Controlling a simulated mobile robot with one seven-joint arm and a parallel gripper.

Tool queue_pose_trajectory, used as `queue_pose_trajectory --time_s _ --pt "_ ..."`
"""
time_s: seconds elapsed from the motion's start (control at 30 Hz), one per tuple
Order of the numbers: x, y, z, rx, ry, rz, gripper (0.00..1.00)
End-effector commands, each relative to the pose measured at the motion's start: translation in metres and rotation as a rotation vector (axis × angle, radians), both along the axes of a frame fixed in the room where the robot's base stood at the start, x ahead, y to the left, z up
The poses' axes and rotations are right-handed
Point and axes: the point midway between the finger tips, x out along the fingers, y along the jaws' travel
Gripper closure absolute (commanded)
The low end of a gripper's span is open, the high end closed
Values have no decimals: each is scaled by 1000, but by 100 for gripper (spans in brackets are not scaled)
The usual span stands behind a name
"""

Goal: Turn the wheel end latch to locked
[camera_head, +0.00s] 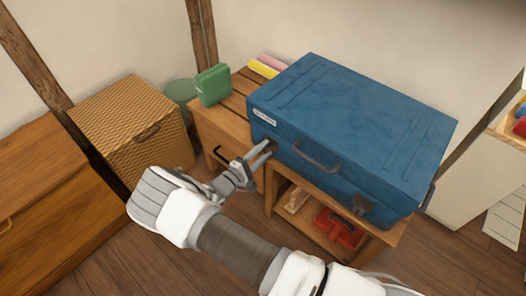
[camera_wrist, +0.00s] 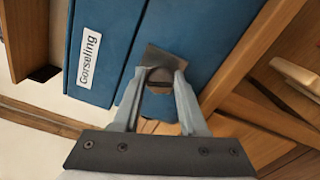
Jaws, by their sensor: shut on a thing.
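A blue suitcase (camera_head: 350,120) lies flat on a wooden bench. Its front side has a handle (camera_head: 315,158) in the middle and a dark latch (camera_head: 362,205) near the right end. My gripper (camera_head: 266,152) reaches the front side near the left end, below a white label. In the wrist view my gripper (camera_wrist: 160,78) is shut on a grey latch (camera_wrist: 166,60) at the suitcase's edge. The fingers partly hide this latch, and its exact turn is hard to tell. I cannot tell which end has wheels.
The wooden bench (camera_head: 230,128) also bears a green case (camera_head: 213,85) and yellow and pink items behind it. A red item (camera_head: 340,230) lies on its lower shelf. A wicker chest (camera_head: 130,125) stands to the left. The floor in front is clear.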

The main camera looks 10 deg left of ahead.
Motion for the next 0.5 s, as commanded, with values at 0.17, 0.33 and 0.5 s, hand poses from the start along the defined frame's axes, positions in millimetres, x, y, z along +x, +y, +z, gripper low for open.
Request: queue_pose_trajectory --time_s 0.17,0.33,0.5 --pt "-1 1 -1 120 -68 2 100" --pt "-1 1 -2 209 -122 2 100" --pt "-1 1 -2 268 -156 3 100"
